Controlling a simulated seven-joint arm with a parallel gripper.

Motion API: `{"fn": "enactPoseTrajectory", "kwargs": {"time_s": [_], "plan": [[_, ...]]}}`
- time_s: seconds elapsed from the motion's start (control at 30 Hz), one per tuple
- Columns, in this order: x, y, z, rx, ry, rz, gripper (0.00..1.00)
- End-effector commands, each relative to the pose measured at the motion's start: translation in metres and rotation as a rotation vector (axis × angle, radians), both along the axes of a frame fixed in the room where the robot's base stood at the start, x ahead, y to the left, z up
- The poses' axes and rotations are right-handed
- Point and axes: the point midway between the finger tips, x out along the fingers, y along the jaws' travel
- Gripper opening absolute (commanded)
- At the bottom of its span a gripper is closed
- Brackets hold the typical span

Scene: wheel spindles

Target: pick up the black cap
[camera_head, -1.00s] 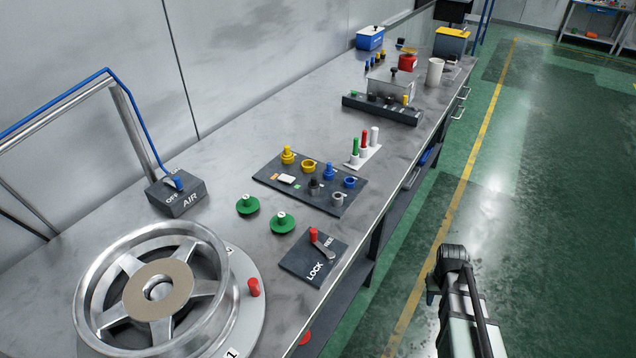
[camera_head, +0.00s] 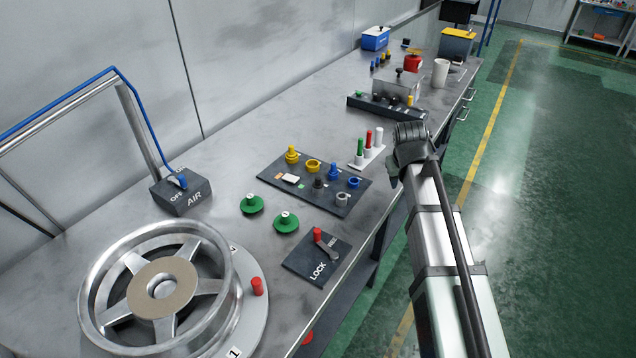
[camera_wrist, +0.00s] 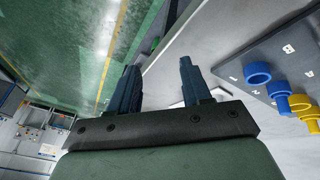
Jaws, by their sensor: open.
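The black cap (camera_head: 318,184) is a small dark piece on the dark board (camera_head: 270,172) in the head view, beside a grey ring (camera_head: 343,199). It blends with the board, and I cannot make it out in the wrist view. My gripper (camera_wrist: 158,82) is open and empty in the wrist view, its two fingers apart over the bench edge. In the head view the dark end of my arm is right of the board, apart from the cap. The fingers cannot be made out there.
The board also holds a yellow cap (camera_head: 292,155), yellow ring (camera_head: 313,166), blue cap (camera_head: 333,172) and blue ring (camera_head: 354,182). A white stand (camera_head: 371,157) with coloured pegs is close to my arm. Green discs (camera_head: 251,205), a lock plate (camera_head: 300,262) and a wheel (camera_head: 95,300) lie nearer.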

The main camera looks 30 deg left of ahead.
Motion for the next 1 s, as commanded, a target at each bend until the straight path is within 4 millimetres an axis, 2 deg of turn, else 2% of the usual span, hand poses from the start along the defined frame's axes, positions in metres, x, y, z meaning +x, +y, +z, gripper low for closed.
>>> {"fn": "enactPoseTrajectory", "kwargs": {"time_s": [0.03,0.2,0.3,0.5,0.6,0.73,1.0], "plan": [[-0.008,0.020,0.020,0.019,-0.009,0.017,0.48],[-0.056,0.084,0.073,0.088,0.012,0.062,0.48],[-0.089,0.116,0.095,0.125,0.043,0.082,0.48],[-0.138,0.153,0.122,0.169,0.098,0.106,0.48],[-0.151,0.161,0.128,0.177,0.113,0.112,0.48],[-0.155,0.166,0.125,0.181,0.121,0.114,0.48],[-0.144,0.176,0.092,0.181,0.122,0.113,0.48]]}}
